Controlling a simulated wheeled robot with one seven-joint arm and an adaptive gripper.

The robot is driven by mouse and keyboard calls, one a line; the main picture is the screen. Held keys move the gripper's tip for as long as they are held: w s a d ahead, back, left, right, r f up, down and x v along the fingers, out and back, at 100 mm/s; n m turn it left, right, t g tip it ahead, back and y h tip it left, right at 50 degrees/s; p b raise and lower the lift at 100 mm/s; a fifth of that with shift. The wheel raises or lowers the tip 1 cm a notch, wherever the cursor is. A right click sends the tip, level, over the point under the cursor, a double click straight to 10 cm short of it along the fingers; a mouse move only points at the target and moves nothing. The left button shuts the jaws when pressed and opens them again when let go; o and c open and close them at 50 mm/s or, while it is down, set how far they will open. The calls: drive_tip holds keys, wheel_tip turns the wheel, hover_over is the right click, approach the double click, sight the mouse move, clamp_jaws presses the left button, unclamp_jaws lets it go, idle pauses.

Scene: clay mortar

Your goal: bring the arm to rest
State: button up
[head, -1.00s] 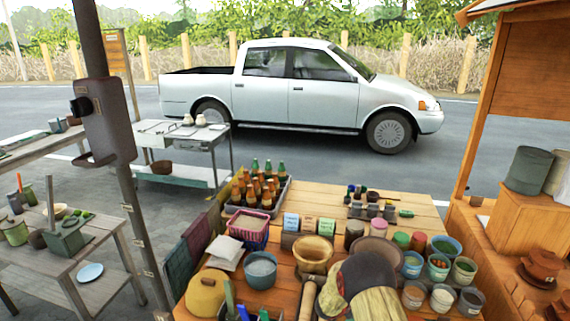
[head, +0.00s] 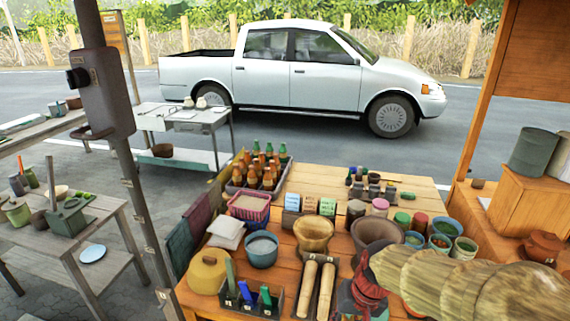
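My arm reaches in from the lower right of the head view, its tan, wood-grained links lying over the front right of the stall table (head: 420,190). At its left end is a dark grey and red part, which appears to be my gripper (head: 362,285). It is in front of the brown clay bowl (head: 377,230) and right of the rolling pins (head: 317,288). I cannot make out its fingers or anything held. A tan clay mortar (head: 314,233) stands upright on the table, apart from the arm.
Jars and cups (head: 440,243) crowd the table beyond my arm. A bottle crate (head: 262,175) stands at the back left, and a dark tray (head: 246,303) at the front. A wooden post (head: 482,110) rises at the right. The table's back right is mostly clear.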

drive_tip(key=s+d+r+n+t+h+b, duration=0.1)
drive_tip(key=s+d+r+t, duration=0.3)
drive_tip(key=s+r, duration=0.7)
drive_tip(key=shift+s+d+h+b, duration=0.4)
drive_tip(key=shift+s+d+b, duration=0.15)
drive_tip(key=shift+s+d, duration=0.3)
